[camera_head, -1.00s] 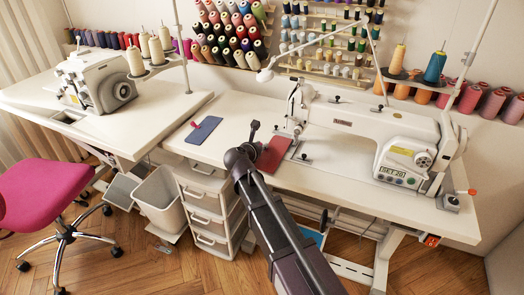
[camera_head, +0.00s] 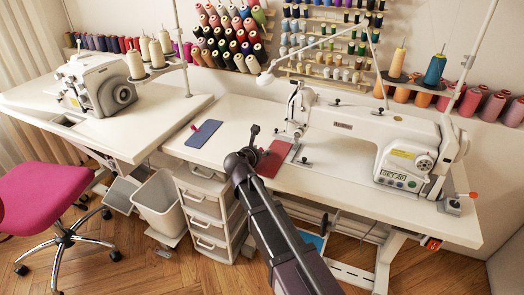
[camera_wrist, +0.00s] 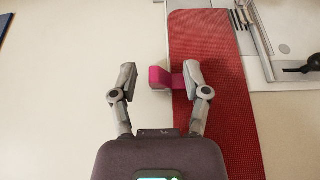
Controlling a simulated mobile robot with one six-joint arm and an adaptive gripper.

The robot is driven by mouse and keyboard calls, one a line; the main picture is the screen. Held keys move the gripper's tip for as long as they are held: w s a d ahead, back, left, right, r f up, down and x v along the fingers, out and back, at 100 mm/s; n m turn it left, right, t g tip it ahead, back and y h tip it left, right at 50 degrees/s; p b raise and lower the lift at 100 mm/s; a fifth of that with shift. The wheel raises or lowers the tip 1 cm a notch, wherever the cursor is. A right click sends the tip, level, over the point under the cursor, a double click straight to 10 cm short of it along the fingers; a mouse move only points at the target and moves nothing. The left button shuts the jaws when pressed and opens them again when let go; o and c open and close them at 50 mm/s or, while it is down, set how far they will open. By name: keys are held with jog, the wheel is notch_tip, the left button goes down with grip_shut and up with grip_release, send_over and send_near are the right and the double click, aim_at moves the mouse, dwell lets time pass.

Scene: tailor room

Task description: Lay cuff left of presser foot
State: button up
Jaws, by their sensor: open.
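A red cloth piece (camera_head: 273,158), which may be the cuff, lies flat on the white sewing table just left of the presser foot area. It also shows in the wrist view (camera_wrist: 212,60) as a long red strip. A pink clip or tab (camera_wrist: 159,78) sits at its left edge. My gripper (camera_wrist: 160,76) is open, with the pink tab between its fingertips, nearer the right one. I cannot tell whether that finger touches it. A blue cloth piece (camera_head: 203,133) with a small red tab (camera_head: 194,127) lies farther left on the table. My arm hides part of the table front.
The white sewing machine (camera_head: 370,135) stands right of the red cloth. Its metal plate (camera_wrist: 262,35) lies beside the cloth. A second machine (camera_head: 97,85) is on the left table. The tabletop between the blue and red pieces is clear.

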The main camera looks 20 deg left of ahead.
jog(key=shift+r, duration=0.1)
jog(key=shift+r, duration=0.15)
jog(key=p+v, duration=0.4)
jog(key=v, duration=0.8)
jog(key=shift+p, duration=0.4)
